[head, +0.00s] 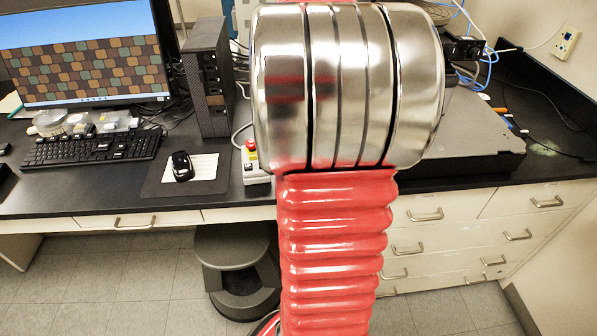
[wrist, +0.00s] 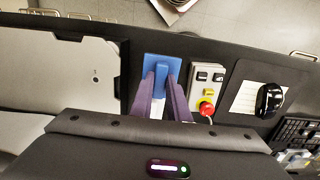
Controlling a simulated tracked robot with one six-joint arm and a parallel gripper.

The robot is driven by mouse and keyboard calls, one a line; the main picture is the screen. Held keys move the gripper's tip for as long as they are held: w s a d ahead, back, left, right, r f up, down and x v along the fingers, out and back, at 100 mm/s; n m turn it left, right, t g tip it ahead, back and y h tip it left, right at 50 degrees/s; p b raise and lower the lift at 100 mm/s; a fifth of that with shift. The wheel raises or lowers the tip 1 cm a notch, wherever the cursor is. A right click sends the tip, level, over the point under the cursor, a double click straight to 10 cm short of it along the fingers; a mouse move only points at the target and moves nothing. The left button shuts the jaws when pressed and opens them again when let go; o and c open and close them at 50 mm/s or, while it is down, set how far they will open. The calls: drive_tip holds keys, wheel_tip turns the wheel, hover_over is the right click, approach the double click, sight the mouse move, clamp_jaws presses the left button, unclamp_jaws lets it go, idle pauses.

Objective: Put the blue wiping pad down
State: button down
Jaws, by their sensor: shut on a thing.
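The blue wiping pad (wrist: 154,64) shows in the upper middle of the wrist view, a flat blue plate with a raised grip. My gripper (wrist: 161,78) has its two purple fingers on either side of that grip and is shut on it. The pad is over the black bench top, between a pale grey plate and a control box. I cannot tell whether it touches the bench or hangs just above it. In the head view my red and silver arm hides both the pad and the gripper.
Right of the pad is the control box (wrist: 207,78) with a red stop knob. Further right are a black mouse (wrist: 269,99) and keyboard (wrist: 297,133). The pale grey plate (wrist: 60,75) lies left. In the head view a monitor (head: 85,50) and dark tower (head: 207,80) stand behind.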

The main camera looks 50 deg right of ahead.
drive_tip(key=shift+f, duration=2.8)
drive_tip(key=shift+f, duration=0.1)
drive_tip(key=shift+f, duration=1.75)
drive_tip(key=c, duration=1.7)
unclamp_jaws()
drive_tip(key=shift+f, duration=0.1)
wheel_tip(320, 180, up, 12)
drive_tip(key=shift+r, duration=0.15)
